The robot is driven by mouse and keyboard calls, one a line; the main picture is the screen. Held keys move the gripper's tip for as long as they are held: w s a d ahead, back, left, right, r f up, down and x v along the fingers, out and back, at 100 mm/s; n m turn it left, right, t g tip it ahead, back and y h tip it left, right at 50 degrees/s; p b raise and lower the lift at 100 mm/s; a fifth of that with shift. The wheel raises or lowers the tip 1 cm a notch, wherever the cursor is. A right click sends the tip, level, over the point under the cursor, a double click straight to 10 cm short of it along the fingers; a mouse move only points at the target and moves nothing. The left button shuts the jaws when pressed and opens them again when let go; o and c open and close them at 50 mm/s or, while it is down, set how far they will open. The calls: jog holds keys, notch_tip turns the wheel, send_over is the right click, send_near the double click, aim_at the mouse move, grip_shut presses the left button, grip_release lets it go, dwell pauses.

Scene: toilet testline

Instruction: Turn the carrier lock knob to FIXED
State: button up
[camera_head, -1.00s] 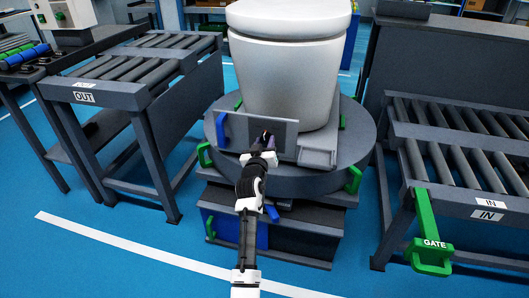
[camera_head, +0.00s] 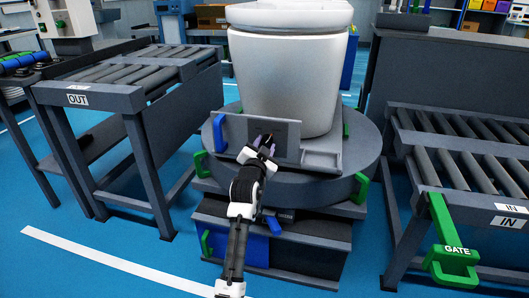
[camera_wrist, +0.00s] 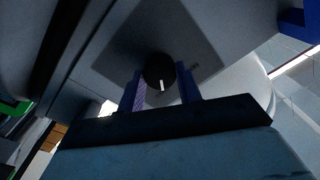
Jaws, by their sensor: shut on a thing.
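The carrier lock knob (camera_wrist: 159,72) is a round black knob with a white pointer line, on a grey plate in the wrist view. My gripper (camera_wrist: 161,88) is shut on the knob, with one purple finger on each side of it. The pointer line points toward the bottom of the wrist picture. Marks beside the knob are too small and dark to read. In the head view my gripper (camera_head: 263,144) is at the grey panel (camera_head: 288,140) on the front of the carrier, and the knob is hard to make out there.
A white toilet (camera_head: 285,75) stands on the carrier on a round grey turntable (camera_head: 350,170) with green handles. A blue handle (camera_head: 219,133) is left of my gripper. The OUT roller conveyor (camera_head: 85,96) is at left, the IN conveyor (camera_head: 480,190) with a green GATE lever (camera_head: 452,262) at right.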

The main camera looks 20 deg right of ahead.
jog(key=shift+m, duration=0.5)
jog(key=o, duration=1)
jog(key=shift+s, duration=0.1)
